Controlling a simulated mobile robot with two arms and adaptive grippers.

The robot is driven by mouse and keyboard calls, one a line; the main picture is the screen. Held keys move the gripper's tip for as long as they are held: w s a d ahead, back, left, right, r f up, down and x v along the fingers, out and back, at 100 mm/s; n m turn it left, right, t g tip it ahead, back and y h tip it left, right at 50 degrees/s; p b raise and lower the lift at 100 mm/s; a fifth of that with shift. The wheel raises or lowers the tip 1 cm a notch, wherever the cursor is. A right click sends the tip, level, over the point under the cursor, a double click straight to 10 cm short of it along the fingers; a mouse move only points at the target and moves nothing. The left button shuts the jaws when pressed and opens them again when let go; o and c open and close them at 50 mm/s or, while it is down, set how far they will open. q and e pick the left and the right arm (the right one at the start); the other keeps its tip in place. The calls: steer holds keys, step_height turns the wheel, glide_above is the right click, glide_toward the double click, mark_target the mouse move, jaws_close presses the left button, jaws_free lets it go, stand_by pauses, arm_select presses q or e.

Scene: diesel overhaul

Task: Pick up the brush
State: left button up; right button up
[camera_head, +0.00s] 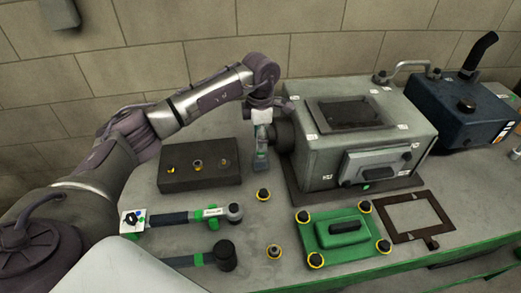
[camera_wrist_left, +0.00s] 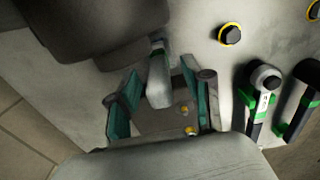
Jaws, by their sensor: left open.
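My left gripper (camera_head: 262,160) points down just left of the grey engine housing, beside the dark block. In the left wrist view its two teal-edged fingers (camera_wrist_left: 160,72) are spread apart. A pale grey, narrow piece (camera_wrist_left: 158,85) shows between the fingers; it may be the brush, but I cannot tell for sure, nor whether the fingers touch it. No brush is clearly seen in the head view, where the gripper hides that spot. My right gripper is not in view.
The dark block (camera_head: 200,181) with bolts stands left of the gripper. The grey housing (camera_head: 316,155) is close on its right. A green-banded wrench (camera_head: 180,218), a mallet (camera_head: 225,256), a green cover (camera_head: 326,238) and a gasket frame (camera_head: 438,228) lie in front.

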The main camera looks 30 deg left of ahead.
arm_select(q)
steer(key=shift+f, duration=0.85)
jaws_close()
steer(key=shift+r, duration=0.15)
